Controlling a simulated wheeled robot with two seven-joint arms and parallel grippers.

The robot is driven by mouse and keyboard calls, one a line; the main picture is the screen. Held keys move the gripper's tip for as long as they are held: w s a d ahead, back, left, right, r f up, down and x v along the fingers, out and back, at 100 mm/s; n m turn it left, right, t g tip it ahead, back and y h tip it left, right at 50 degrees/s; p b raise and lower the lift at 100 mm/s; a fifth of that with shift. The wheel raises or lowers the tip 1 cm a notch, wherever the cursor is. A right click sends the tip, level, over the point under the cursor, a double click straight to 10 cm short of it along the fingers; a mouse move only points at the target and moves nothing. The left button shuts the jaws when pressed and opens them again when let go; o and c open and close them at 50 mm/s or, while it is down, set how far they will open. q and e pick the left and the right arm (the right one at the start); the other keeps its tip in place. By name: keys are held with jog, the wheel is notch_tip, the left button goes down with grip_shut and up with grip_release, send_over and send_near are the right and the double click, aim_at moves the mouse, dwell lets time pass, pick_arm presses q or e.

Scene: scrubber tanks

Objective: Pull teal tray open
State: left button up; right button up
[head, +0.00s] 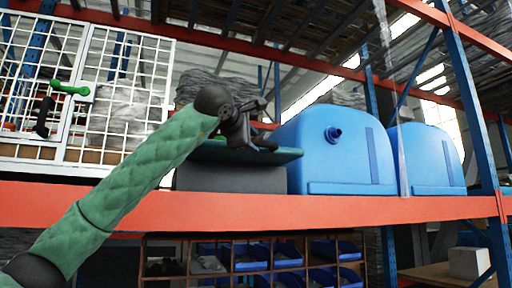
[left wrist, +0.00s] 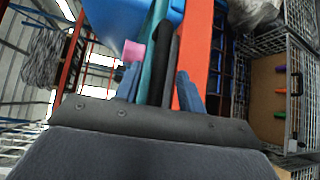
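The teal tray (head: 250,152) is a thin flat slab on top of a grey box (head: 230,178) on the orange-beamed shelf, left of the blue tanks. My left gripper (head: 262,128), at the end of the green-sleeved arm, is at the tray's front edge and hides part of it. In the left wrist view the teal tray (left wrist: 155,48) shows edge-on between the two spread fingers of my left gripper (left wrist: 158,85). A dark rounded bar (left wrist: 170,62) lies beside the teal strip. Whether a finger touches either is unclear. My right gripper is not in view.
Two blue tanks (head: 335,150) (head: 425,160) stand to the right on the shelf. The orange beam (head: 300,212) runs along the front. A white mesh cage (head: 125,75) with a green handle (head: 70,88) is at left. Blue bins (head: 285,252) sit below.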

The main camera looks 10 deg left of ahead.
pick_arm(q)
jog(key=shift+b+v, duration=0.35)
jog(key=shift+v, duration=1.7)
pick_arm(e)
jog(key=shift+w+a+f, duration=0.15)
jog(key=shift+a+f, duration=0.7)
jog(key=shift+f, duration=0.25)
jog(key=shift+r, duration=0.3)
